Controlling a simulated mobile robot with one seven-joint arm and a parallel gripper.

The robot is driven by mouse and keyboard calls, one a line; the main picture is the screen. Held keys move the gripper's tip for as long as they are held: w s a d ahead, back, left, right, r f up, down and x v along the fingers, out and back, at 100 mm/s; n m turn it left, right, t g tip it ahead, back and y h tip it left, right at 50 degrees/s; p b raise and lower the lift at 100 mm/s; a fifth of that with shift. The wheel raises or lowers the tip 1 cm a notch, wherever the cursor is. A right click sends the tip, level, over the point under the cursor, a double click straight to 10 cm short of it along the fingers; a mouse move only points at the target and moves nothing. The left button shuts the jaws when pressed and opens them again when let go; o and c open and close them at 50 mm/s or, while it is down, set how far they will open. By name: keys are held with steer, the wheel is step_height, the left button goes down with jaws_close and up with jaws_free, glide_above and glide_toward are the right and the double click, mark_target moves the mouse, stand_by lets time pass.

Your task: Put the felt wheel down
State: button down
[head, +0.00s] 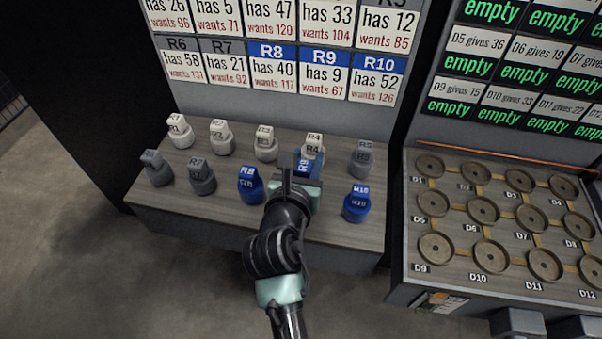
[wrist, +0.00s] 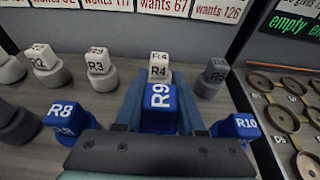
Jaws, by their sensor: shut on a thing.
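I see nothing I can recognise as a felt wheel. My gripper (head: 302,178) is shut on a blue block marked R9 (wrist: 159,97). Its fingers close on both sides of the block in the wrist view, and the block's lower part is hidden. R9 is in front of the white R4 piece (wrist: 160,66), between the blue R8 piece (head: 250,184) and the blue R10 piece (head: 357,204). I cannot tell whether R9 touches the wooden shelf top (head: 225,205) or hangs just above it.
White and grey pieces, such as R1 (head: 180,131) and R5 (head: 362,158), stand close around on the shelf. A board (head: 280,95) of "has" and "wants" labels rises behind. At right, a bench (head: 415,250) holds several round empty trays (head: 483,210), D-numbered, under an "empty" board.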

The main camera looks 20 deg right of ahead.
steer(key=shift+f+b, duration=0.6)
steer(key=shift+f, duration=1.3)
steer(key=shift+f, duration=0.15)
steer(key=c, duration=0.5)
jaws_free()
